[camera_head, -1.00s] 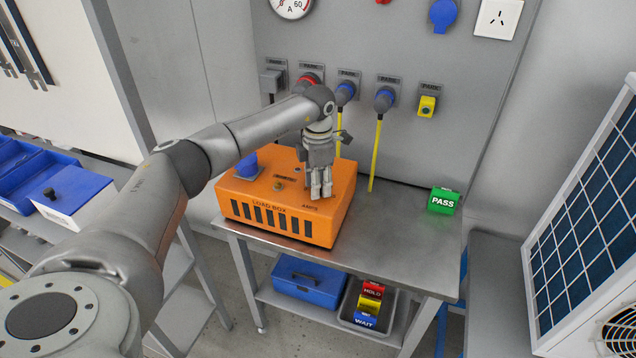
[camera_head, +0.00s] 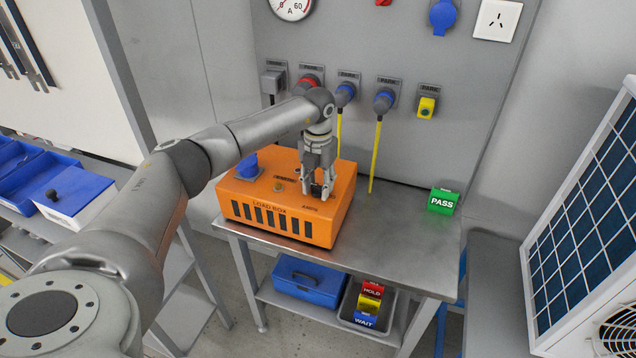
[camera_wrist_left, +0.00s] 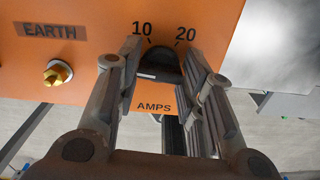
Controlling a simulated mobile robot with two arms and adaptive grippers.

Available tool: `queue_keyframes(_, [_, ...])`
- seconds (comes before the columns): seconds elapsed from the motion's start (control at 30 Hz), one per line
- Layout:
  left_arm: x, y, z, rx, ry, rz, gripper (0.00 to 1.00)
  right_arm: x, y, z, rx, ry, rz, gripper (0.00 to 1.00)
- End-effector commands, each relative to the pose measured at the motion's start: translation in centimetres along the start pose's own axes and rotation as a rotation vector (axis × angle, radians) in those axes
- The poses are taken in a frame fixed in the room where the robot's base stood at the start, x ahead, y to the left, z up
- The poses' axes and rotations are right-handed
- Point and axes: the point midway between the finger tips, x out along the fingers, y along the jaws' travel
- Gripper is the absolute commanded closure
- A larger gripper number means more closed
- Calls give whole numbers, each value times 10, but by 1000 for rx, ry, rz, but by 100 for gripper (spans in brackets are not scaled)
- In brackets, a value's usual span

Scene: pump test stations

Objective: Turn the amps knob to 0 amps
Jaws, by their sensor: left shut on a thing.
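The orange load box (camera_head: 335,225) stands on the metal bench. Its dark amps knob (camera_head: 317,189) is on the top face near the right end. My left gripper (camera_head: 318,192) points down at the box, with its fingers on either side of the knob and shut on it. In the left wrist view, the black knob (camera_wrist_left: 160,66) sits between the fingers of the left gripper (camera_wrist_left: 160,85), above the AMPS label. The marks 10 and 20 show beyond it. The 0 mark is not visible and the knob's pointing direction is unclear. My right gripper is not in view.
A blue socket (camera_head: 248,166) and a brass earth terminal (camera_wrist_left: 57,73) are also on the box top. Yellow cables (camera_head: 376,155) hang behind it. A green PASS block (camera_head: 443,200) stands at the bench's right. An ammeter (camera_head: 291,6) is on the panel, cut off above.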

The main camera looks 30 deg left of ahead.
Motion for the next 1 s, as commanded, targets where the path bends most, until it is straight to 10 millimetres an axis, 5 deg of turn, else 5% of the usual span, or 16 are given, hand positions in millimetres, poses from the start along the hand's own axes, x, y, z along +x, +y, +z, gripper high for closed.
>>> queue_keyframes(0.77, [-1,0,1,-102,-3,0,88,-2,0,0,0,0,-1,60])
queue_keyframes(0.8, [-1,0,1,-102,-3,0,61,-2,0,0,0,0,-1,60])
queue_keyframes(1.0, [-1,0,1,-101,-2,0,43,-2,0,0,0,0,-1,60])
